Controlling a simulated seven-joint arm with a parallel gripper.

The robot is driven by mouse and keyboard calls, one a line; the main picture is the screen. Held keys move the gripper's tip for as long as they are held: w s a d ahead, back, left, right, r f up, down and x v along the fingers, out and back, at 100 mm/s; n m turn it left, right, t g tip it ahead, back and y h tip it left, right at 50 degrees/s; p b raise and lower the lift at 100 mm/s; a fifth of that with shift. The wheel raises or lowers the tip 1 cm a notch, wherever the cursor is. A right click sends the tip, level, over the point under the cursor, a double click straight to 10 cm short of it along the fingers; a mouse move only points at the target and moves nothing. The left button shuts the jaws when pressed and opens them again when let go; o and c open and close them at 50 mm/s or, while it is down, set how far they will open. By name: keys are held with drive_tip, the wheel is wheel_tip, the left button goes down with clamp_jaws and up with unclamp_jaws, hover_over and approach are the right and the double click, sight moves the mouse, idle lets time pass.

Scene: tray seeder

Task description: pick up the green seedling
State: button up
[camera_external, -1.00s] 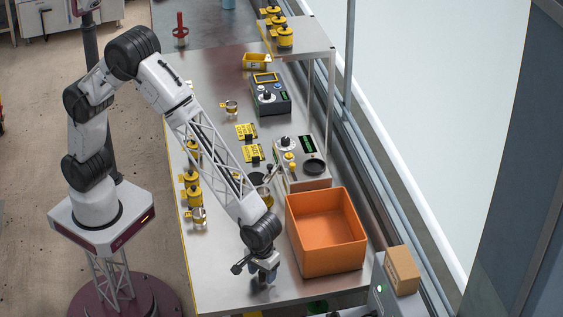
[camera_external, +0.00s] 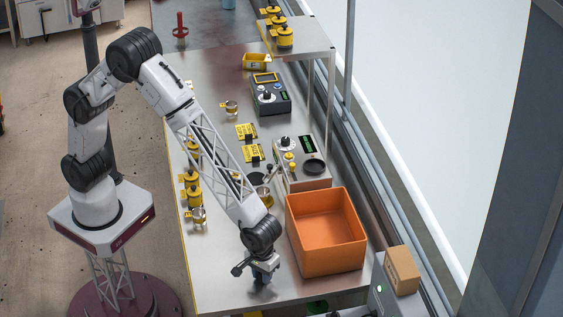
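My gripper (camera_external: 263,277) points down over the near end of the metal bench (camera_external: 215,283), just left of the orange bin (camera_external: 326,264). It is low, close to the bench top. Its fingers are small and dark here, and I cannot tell whether they are open or shut or hold anything. I cannot make out a green seedling in this view. A small green patch (camera_external: 318,307) shows below the near bench edge, too small to identify.
The orange bin stands close on the gripper's right. A cardboard box (camera_external: 402,270) is further right. Yellow-capped jars (camera_external: 193,197) line the left bench edge. A scale-like device (camera_external: 302,165) and a control box (camera_external: 270,94) stand farther back. The bench's near-left area is clear.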

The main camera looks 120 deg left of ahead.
drive_tip(key=shift+c, duration=0.4)
drive_tip(key=shift+r, duration=0.15)
drive_tip(key=shift+r, duration=0.5)
drive_tip(key=shift+s+r, duration=0.2)
drive_tip(key=shift+r, duration=0.4)
drive_tip(key=shift+s+r, duration=0.15)
drive_tip(key=shift+r, duration=0.45)
drive_tip(key=s, duration=0.5)
drive_tip(key=s+r, duration=0.1)
drive_tip(key=s, duration=0.9)
drive_tip(key=shift+s+a+r, duration=0.15)
drive_tip(key=shift+a, duration=0.05)
drive_tip(key=shift+r, duration=0.15)
